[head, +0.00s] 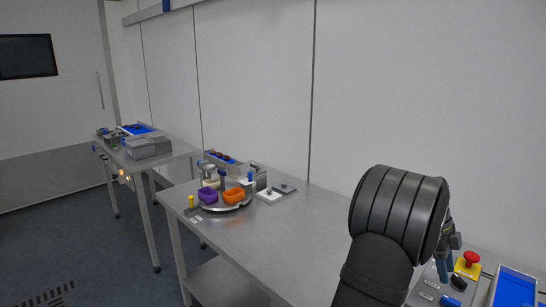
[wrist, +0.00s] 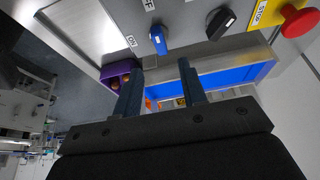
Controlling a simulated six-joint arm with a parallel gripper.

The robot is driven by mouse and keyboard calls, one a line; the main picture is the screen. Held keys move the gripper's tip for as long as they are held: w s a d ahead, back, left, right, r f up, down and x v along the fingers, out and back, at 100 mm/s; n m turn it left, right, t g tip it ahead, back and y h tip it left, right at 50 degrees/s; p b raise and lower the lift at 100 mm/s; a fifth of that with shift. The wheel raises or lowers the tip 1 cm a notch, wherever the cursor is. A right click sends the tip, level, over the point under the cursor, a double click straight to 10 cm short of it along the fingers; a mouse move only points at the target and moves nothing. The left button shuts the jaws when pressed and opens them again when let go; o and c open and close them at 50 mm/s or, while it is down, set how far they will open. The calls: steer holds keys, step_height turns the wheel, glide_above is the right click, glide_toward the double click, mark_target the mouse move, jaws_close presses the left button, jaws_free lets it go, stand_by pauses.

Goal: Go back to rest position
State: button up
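My gripper (wrist: 162,75) shows in the wrist view with its two dark blue fingers apart. I see nothing held between them. In the head view my gripper (head: 445,268) is at the lower right, largely hidden behind my black arm, close to a grey control panel (head: 427,284). A purple bin (wrist: 106,71) with brown dates in it and a blue-floored tray (wrist: 235,84) lie beyond the fingers in the wrist view.
The panel carries a red stop button (head: 471,258) and knobs. A blue tray (head: 515,290) is at the right edge. A round platter (head: 225,206) with a purple bin (head: 208,195) and an orange bin (head: 234,195) stands farther along the steel table (head: 290,240), whose middle is clear.

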mark_target(451, 299)
steer(key=x, duration=0.8)
steer(key=shift+s+d+f, duration=0.15)
steer(key=shift+f, duration=0.2)
steer(key=shift+r+n+h, duration=0.2)
steer(key=shift+n+h, duration=0.2)
steer(key=shift+n, duration=0.6)
steer(key=n+t, duration=0.2)
steer(key=n, duration=0.2)
steer(key=shift+s, duration=0.1)
steer(key=shift+n+t+h, duration=0.3)
steer(key=shift+n+t, duration=0.3)
steer(key=shift+n, duration=1.1)
steer(key=shift+o, duration=0.5)
